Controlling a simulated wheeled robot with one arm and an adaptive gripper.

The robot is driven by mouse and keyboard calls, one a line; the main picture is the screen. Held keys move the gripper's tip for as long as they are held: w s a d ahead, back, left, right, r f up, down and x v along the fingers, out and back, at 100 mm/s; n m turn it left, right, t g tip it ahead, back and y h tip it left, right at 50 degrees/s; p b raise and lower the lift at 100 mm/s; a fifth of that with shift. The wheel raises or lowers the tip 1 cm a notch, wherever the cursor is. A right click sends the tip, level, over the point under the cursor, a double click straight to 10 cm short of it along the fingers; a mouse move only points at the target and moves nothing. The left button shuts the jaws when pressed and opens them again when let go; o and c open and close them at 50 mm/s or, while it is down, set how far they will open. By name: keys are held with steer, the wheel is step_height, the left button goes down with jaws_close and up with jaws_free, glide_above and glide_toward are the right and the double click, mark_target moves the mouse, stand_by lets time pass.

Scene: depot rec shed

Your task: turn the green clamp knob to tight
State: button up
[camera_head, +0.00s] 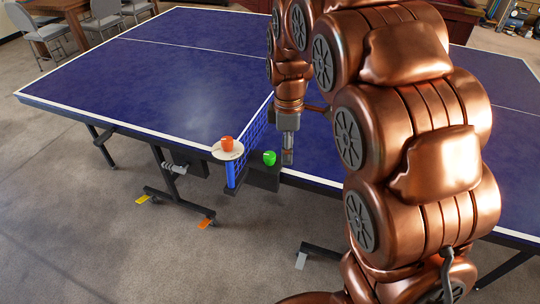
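The green clamp knob (269,158) sits on top of a dark bracket (263,178) at the near edge of the blue table, at the net's near end. My gripper (288,158) points down just right of the green knob in the picture, with a narrow gap between them in this view. Its fingers are small and seen edge-on, so I cannot tell if they are open or shut. Nothing shows held in it. Any markings for tight or loose are too small to see.
An orange knob (227,143) stands on a pale round disc (228,154) left of the green knob, beside the blue net post (230,174). The net (258,126) runs back across the table tennis table (150,75). Folding chairs (45,35) stand far left. The left table half is clear.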

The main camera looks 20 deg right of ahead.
mark_target(270, 155)
steer(key=w+f+n, duration=0.2)
steer(key=w, duration=0.2)
steer(key=w+f+n+b, duration=0.1)
steer(key=w+f+n, duration=0.2)
steer(key=w, duration=0.2)
steer(key=w+a+f+n, duration=0.1)
steer(key=w+f+n, duration=0.1)
steer(key=w+n, duration=0.1)
steer(key=shift+w+f+t, duration=0.3)
steer(key=shift+w, duration=0.6)
steer(key=shift+w+f, duration=0.1)
steer(key=shift+f, duration=0.05)
steer(key=shift+f+p, duration=0.6)
steer(key=shift+f, duration=3.2)
steer(key=c, duration=1.1)
